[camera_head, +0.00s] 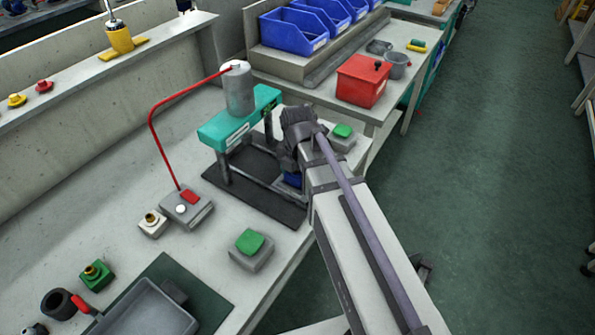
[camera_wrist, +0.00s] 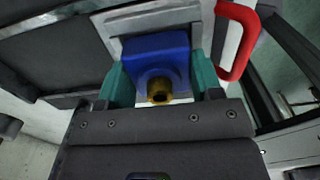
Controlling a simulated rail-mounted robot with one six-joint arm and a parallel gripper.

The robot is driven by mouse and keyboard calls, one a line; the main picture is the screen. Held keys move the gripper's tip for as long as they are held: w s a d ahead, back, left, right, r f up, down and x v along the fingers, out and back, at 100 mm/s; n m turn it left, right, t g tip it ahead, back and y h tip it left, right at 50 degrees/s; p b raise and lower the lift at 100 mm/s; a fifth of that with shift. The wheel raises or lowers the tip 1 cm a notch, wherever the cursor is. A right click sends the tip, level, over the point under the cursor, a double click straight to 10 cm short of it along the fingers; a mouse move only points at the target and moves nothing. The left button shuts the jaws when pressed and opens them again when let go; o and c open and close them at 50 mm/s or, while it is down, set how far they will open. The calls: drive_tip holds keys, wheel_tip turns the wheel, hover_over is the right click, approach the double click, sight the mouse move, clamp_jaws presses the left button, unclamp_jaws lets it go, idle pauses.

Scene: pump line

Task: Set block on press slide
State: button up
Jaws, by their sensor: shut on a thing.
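The blue block (camera_wrist: 158,58) has a brass port (camera_wrist: 159,90) on its near face. My gripper (camera_wrist: 162,82) is shut on it, with a teal finger on each side. In the head view the block (camera_head: 292,180) shows as a small blue patch beside my arm, at the right side of the press (camera_head: 228,128). The grey press slide (camera_wrist: 145,20) with its red handle (camera_wrist: 236,42) is behind and around the block in the wrist view. I cannot tell whether the block touches the slide. My arm hides most of the slide in the head view.
Two green buttons on grey boxes (camera_head: 250,248) (camera_head: 342,137) flank the press. A grey box with a red hose (camera_head: 186,209) stands to its left. A grey tray (camera_head: 150,310) lies at the near left. A red bin (camera_head: 363,80) stands on the bench behind.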

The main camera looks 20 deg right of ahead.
drive_tip(key=shift+f+b, duration=0.35)
idle(0.3)
drive_tip(key=o, duration=1.4)
drive_tip(key=shift+r, duration=0.1)
wheel_tip(320, 180, up, 7)
drive_tip(key=p, duration=0.7)
